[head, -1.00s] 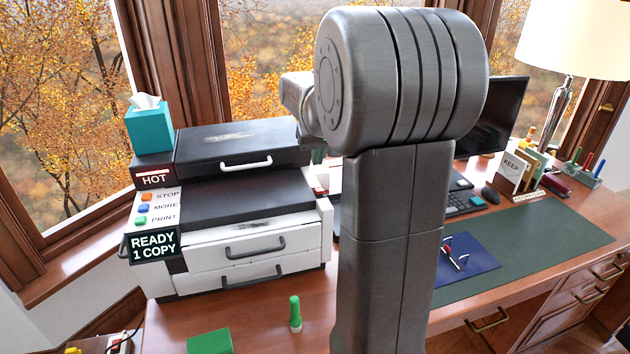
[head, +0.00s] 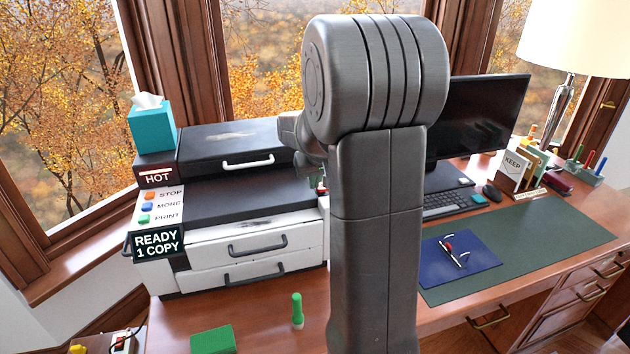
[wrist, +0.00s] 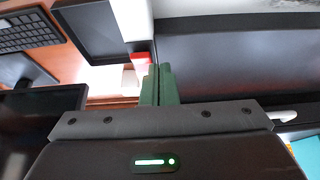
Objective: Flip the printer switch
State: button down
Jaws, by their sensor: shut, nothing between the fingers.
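The printer (head: 255,243) stands at the left of the desk, white with dark lids, its display reading READY 1 COPY. The switch (wrist: 139,59) shows red in the wrist view, with a pale housing beside it, just left of my fingertips. My gripper (wrist: 158,70) has green fingers, shut together and empty. They overlap the switch's edge in the picture; I cannot tell whether they touch it. In the head view the green fingers (head: 318,180) show only in part at the printer's right side, and my arm hides most of that area.
A green stick-like object (head: 297,312) and a green block (head: 212,340) are on the desk in front of the printer. A teal tissue box (head: 152,128) sits on the printer's back left. A monitor (head: 480,115) and keyboard (head: 450,203) are right of my arm.

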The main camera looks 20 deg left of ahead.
jog(key=b, duration=0.1)
jog(key=f+t+b, duration=0.1)
jog(key=b, duration=0.1)
jog(key=shift+s+d+f+y, duration=0.2)
jog(key=shift+s+y, duration=0.05)
jog(key=shift+y, duration=0.15)
jog(key=shift+a+r+p, duration=0.1)
jog(key=shift+r+p, duration=0.2)
jog(key=shift+r, duration=0.1)
jog(key=shift+w, duration=0.1)
jog(key=shift+w+a+r+p, duration=0.15)
jog(key=shift+w+a+p, duration=0.25)
jog(key=shift+w, duration=0.25)
